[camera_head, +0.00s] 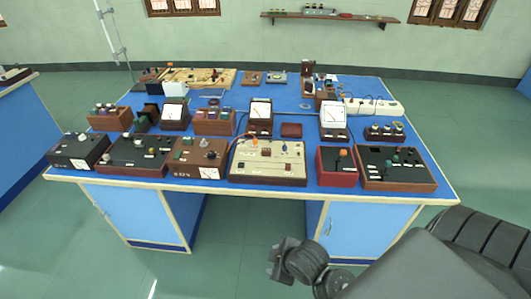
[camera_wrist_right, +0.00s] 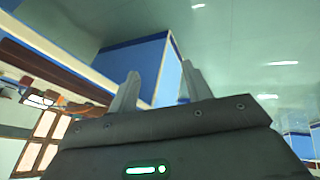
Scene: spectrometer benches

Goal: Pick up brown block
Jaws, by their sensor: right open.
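Several brown blocks or boxes stand on the blue bench (camera_head: 120,182), and I cannot tell for sure which is the brown block. A small plain reddish-brown block (camera_head: 291,130) lies mid-bench, between two white-faced meters. A larger brown box with knobs (camera_head: 200,158) stands at the front edge, left of centre. My right gripper (camera_head: 279,262) is low in front of the bench, below the top and apart from everything on it. In the right wrist view its two fingers (camera_wrist_right: 160,72) are spread with nothing between them. My left gripper is out of view.
A cream circuit board (camera_head: 267,162), a red box (camera_head: 336,166) and a wide dark panel (camera_head: 396,168) line the bench's front edge. Meters (camera_head: 333,115) and wires crowd behind them. Blue cabinets (camera_head: 365,230) stand under the top. Green floor is open in front.

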